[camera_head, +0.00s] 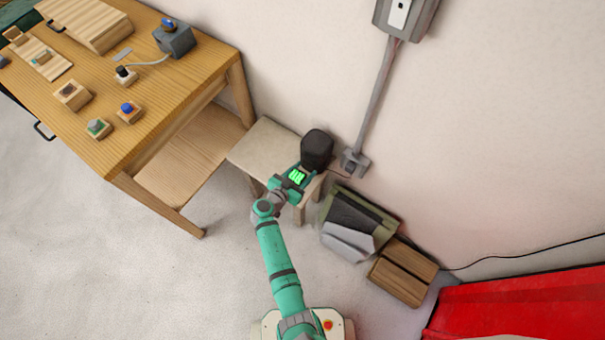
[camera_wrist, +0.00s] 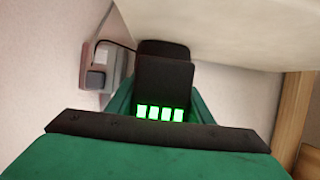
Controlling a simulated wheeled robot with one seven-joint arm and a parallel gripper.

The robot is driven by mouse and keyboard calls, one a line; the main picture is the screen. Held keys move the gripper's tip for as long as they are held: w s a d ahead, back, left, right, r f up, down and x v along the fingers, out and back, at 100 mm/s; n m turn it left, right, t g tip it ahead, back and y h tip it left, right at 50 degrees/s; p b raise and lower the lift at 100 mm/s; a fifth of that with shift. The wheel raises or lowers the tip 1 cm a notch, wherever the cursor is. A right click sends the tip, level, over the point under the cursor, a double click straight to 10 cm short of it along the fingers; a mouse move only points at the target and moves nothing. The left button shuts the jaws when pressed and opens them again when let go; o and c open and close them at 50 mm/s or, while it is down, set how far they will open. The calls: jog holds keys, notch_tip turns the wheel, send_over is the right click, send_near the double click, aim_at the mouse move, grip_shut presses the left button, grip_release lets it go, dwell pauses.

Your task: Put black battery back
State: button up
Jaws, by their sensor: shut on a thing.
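My gripper (camera_head: 294,181) is over the front right edge of a small pale stool (camera_head: 262,146). It is shut on a black battery with a row of bright green lights. In the wrist view the black battery (camera_wrist: 164,78) stands between the two green fingers, lights toward the camera. A larger black block (camera_head: 317,147), apparently the charger, stands just behind the gripper on the stool's corner by the wall. In the wrist view dark shapes overlap behind the battery, and I cannot tell whether battery and block touch.
A thin cable runs from a wall socket (camera_head: 354,163) toward the black block. A wooden workbench (camera_head: 150,110) with small devices stands left. A green-grey bin (camera_head: 352,222) and a wooden box (camera_head: 402,272) are right of my arm. Open floor lies at lower left.

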jog(key=shift+w+a+f, duration=0.1)
jog(key=shift+w+f, duration=0.45)
jog(key=shift+f, duration=1.6)
jog(key=shift+f, duration=0.1)
jog(key=o, duration=1.4)
